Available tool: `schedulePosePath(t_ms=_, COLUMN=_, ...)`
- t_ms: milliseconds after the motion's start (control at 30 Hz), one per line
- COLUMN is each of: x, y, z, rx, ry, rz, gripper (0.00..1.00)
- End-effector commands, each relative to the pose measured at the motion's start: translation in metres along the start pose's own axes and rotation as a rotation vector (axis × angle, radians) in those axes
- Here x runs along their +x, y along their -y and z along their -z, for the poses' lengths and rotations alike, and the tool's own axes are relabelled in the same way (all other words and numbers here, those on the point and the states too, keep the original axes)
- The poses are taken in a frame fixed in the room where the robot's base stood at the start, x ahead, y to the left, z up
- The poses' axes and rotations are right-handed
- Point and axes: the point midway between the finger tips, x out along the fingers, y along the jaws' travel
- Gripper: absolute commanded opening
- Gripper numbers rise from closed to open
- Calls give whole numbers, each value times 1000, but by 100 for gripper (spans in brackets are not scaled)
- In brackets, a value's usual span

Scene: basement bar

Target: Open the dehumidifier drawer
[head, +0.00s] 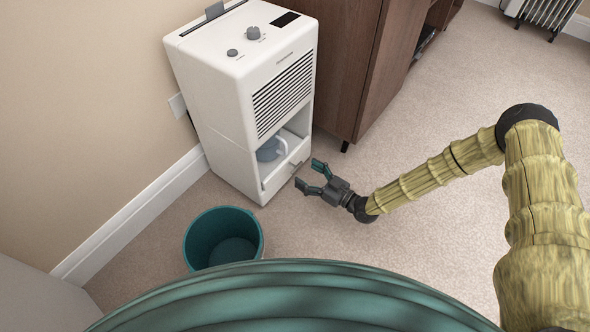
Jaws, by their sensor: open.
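The white dehumidifier (222,95) stands on the carpet against the wall, with knobs on top and a dark slatted vent on its front. Its drawer (287,166) is low on the front, with a small knob on its face. A blue-grey mug-like object (268,150) with a pale handle shows in the opening above the drawer front. How far the drawer sits out is hard to tell. My gripper (308,177) is open and empty, just to the right of the drawer front and apart from it, fingers pointing toward it.
A teal bin (223,238) stands on the carpet in front of the dehumidifier. A brown wooden cabinet (335,65) is close on its right. A radiator (545,12) is at the far right. The carpet (440,120) right of the cabinet is clear.

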Motion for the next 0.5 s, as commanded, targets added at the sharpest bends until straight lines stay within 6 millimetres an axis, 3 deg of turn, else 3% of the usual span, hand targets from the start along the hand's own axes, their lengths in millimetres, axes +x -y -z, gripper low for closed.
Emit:
schedulePosePath(t_ms=200, x=33, y=1, z=-3, rx=1, ry=-1, rz=1, gripper=75)
schedulePosePath(t_ms=500, x=54, y=0, z=-1, rx=1, ry=0, rz=0, gripper=75)
